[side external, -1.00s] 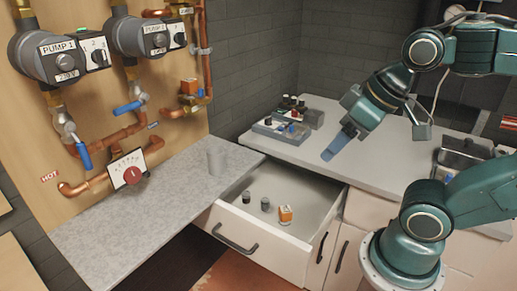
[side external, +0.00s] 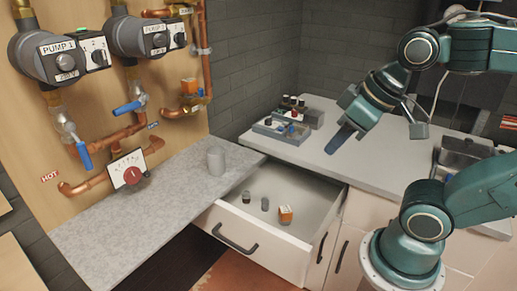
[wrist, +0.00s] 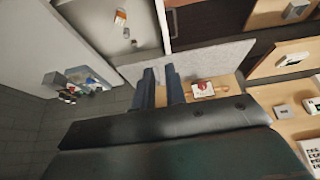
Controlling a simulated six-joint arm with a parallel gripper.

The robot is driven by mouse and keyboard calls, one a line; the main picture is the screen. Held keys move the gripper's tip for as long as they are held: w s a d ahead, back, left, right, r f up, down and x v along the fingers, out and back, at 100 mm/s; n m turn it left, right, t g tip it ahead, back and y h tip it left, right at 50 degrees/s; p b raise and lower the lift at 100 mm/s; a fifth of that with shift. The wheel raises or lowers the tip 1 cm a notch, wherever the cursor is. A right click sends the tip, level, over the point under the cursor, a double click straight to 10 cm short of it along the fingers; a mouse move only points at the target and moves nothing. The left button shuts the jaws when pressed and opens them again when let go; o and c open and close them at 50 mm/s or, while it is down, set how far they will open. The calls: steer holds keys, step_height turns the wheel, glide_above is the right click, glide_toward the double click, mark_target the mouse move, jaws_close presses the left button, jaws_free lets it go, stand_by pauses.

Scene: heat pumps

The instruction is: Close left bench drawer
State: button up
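The left bench drawer (side external: 262,246) is pulled out under the bench, with a white front and a dark bar handle (side external: 235,239). Inside lie an orange and white box (side external: 285,214) and two small dark or grey cylinders (side external: 265,204). In the wrist view the open drawer (wrist: 149,22) is at the top. My gripper (side external: 333,149) is above the white countertop, behind and right of the drawer, apart from it. In the wrist view its two dark blue fingers (wrist: 160,72) stand apart with nothing visible between them.
A tray of small items (side external: 281,130) stands at the back of the white countertop (side external: 375,165). Pumps and copper pipes are on the left wall panel. Floor shows before the drawer.

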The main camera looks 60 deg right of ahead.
steer(key=shift+w+f, duration=0.1)
steer(key=shift+w, duration=0.2)
jaws_close()
steer(key=w+a+f+n+g+h, duration=0.3)
steer(key=w+a+f+n+g, duration=0.2)
steer(key=w+a+f+n, duration=0.5)
steer(key=a+f+n+h, duration=0.3)
steer(key=f+n, duration=0.1)
steer(key=f, duration=0.7)
steer(key=a+f+n+h, duration=0.3)
steer(key=f, duration=0.8)
steer(key=shift+s+a+n, duration=0.2)
steer(key=shift+s+n, duration=0.2)
steer(key=shift+d+f, duration=0.15)
